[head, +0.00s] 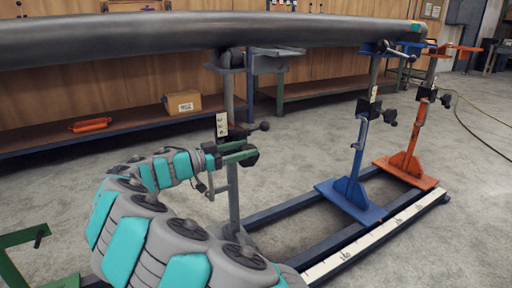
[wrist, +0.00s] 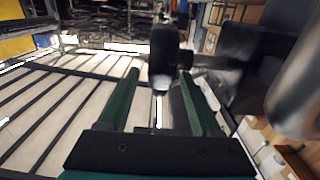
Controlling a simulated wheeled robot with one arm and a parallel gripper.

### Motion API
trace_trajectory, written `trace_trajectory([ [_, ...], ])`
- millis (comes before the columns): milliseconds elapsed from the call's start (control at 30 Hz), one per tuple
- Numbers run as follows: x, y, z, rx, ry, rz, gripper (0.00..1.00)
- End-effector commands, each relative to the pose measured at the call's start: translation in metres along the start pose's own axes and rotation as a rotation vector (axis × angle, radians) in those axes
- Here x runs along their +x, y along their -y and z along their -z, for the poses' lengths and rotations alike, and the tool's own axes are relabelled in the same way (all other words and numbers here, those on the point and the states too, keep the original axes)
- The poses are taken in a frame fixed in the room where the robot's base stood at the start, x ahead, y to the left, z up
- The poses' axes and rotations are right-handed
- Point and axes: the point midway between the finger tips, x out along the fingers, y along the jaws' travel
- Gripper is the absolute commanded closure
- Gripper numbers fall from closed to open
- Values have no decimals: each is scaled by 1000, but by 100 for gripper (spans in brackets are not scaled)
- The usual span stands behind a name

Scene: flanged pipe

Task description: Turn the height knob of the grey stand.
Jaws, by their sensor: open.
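The grey stand (head: 233,199) rises under the pipe (head: 150,38), left of the blue and orange stands. In the wrist view my gripper (wrist: 158,76) is open, with a green finger on each side. The black knob (wrist: 164,58) shows between the fingertips, nearer the right one. I cannot tell whether either finger touches it. A white scale plate (head: 222,125) is on the column.
A blue stand (head: 350,190) and an orange stand (head: 406,165) stand to the right on a rail base with a white ruler strip (head: 375,235). A box (head: 183,103) and an orange item (head: 90,124) lie on the shelf behind. Floor between shelf and stands is clear.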

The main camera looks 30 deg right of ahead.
Motion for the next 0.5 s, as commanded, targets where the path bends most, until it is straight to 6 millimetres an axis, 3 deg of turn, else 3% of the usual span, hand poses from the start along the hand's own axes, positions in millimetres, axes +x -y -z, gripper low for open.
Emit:
trace_trajectory([
  [233, 35, 0, 0, -2, 1, -1, 35],
  [500, 47, 0, 0, -2, 2, 2, 35],
])
